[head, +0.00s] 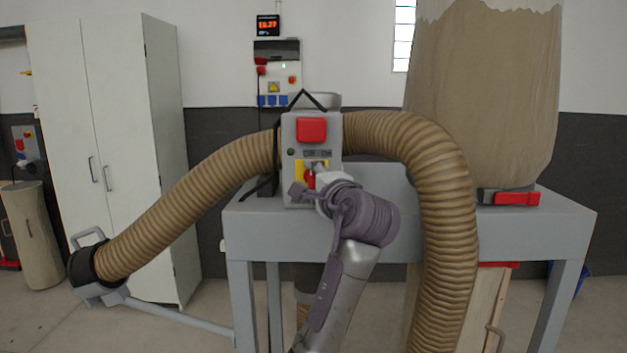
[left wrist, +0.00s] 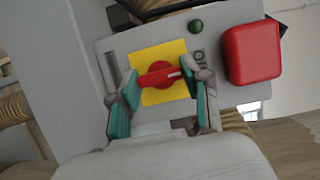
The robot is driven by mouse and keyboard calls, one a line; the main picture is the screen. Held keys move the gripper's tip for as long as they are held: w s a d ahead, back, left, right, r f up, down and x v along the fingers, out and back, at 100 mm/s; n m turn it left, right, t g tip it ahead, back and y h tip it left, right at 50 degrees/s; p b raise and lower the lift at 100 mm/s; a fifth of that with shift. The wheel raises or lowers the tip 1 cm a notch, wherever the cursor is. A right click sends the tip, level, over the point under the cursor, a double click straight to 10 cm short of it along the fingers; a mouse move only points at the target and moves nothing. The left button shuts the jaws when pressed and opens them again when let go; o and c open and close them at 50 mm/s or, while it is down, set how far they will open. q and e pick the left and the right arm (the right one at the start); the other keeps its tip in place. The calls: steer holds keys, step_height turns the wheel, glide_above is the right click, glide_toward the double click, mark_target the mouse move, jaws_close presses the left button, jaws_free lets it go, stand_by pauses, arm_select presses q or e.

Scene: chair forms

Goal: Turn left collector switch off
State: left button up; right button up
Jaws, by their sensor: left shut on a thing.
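The collector's grey switch box (head: 291,166) stands at the left end of the grey collector frame. Its red rotary switch (head: 309,178) sits on a yellow plate (left wrist: 165,52), partly covered by my gripper. In the left wrist view the red knob (left wrist: 158,77) lies between the teal-padded fingers of my left gripper (left wrist: 163,88), which are shut on its two ends. The knob's white mark points toward the big red cover (left wrist: 252,52). In the head view my left gripper (head: 312,190) reaches the box from below. My right gripper is not in view.
A brown ribbed hose (head: 432,160) arches behind the box and down at the right. The grey frame (head: 540,220) carries a beige filter bag (head: 485,95). A white cabinet (head: 130,140) and a wall panel (head: 280,78) stand behind. A green lamp (left wrist: 195,26) sits beside the plate.

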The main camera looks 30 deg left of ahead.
arm_select(q)
steer(key=shift+f, duration=0.1)
steer(key=o, duration=1.2)
steer(key=shift+c, duration=0.2)
steer(key=v, duration=1.2)
